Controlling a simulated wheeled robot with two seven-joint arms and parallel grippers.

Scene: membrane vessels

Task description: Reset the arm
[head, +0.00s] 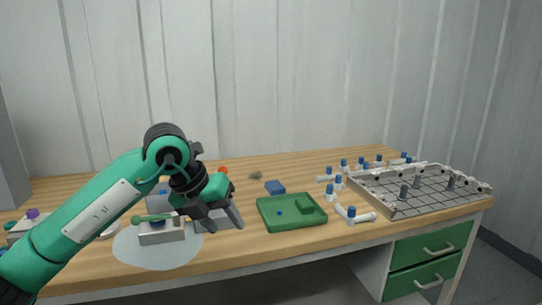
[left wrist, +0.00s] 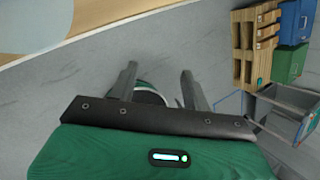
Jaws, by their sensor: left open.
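My left arm comes in from the left in the head view, and its left gripper (head: 226,222) hangs over the front part of the table. In the left wrist view the left gripper (left wrist: 158,82) has its two fingers apart with nothing held between them. Beyond the fingers that view shows grey floor and a round, partly hidden thing. My right gripper is in neither view.
The wooden table (head: 330,247) holds a green tray (head: 290,222), a small blue block (head: 275,187), a grey gridded rack (head: 385,205) and several blue-capped white fittings (head: 352,214). A pale round mat (head: 128,255) lies below my arm. Wooden pallets (left wrist: 243,50) stand on the floor.

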